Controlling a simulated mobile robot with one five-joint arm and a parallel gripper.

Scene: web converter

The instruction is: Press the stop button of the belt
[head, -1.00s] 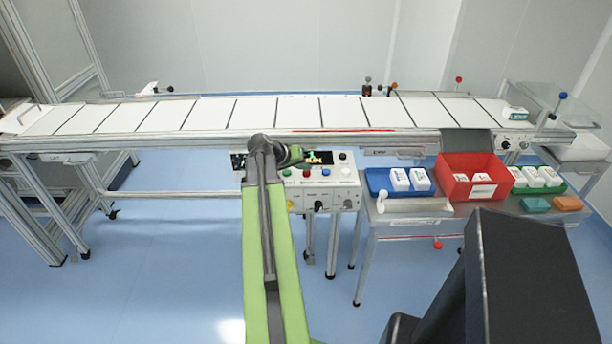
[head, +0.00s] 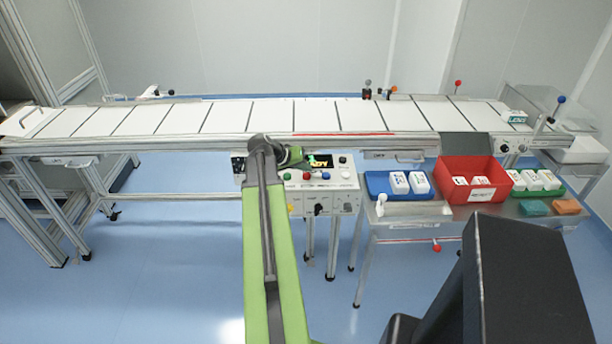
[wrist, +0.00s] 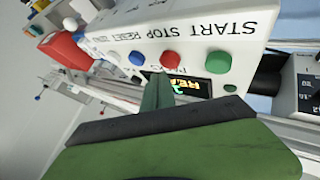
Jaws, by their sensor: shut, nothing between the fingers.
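The control panel (head: 330,192) stands below the front of the belt (head: 275,116). In the wrist view its labels appear upside down. There the red button (wrist: 171,60) lies by the word STOP, between the green START button (wrist: 218,62) and the blue RESET button (wrist: 138,58). The red button also shows in the head view (head: 306,174). My gripper (wrist: 159,80) is shut and empty. Its tip appears just below the red and blue buttons in the wrist picture, over the lit display (wrist: 180,85). I cannot tell its height; no contact with a button shows.
A white button (wrist: 114,57) is beside the blue one. More knobs sit on the panel's lower front, including a black one (head: 318,209). To the right, a side table holds a blue tray (head: 375,186), a red bin (head: 470,165) and a green tray (head: 555,188).

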